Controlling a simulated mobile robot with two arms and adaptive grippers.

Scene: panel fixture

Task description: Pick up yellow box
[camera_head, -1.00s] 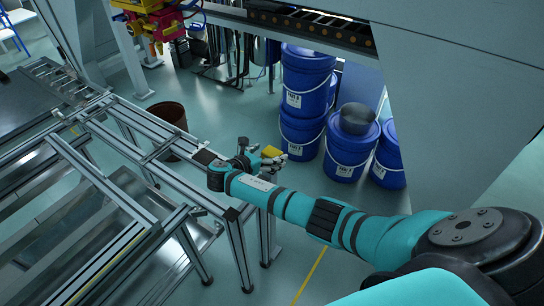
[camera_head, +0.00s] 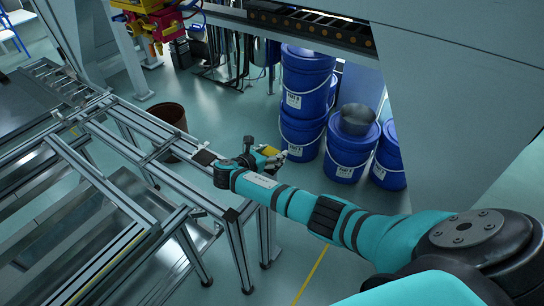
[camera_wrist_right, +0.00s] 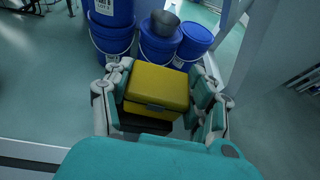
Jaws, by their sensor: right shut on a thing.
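The yellow box (camera_wrist_right: 157,84) sits between the two fingers of my right gripper (camera_wrist_right: 160,103) in the wrist view, with a dark lower part below its yellow top. The fingers are closed against its left and right sides. The wrist hides much of the box there. My left gripper is not in view.
The aluminium frame (camera_head: 180,181) runs along the left. Blue buckets (camera_head: 307,80) stand on the floor beyond the gripper, one with a metal pot (camera_head: 356,119) on top. A brown bin (camera_head: 169,118) stands behind the frame. A grey panel (camera_head: 455,90) rises at right.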

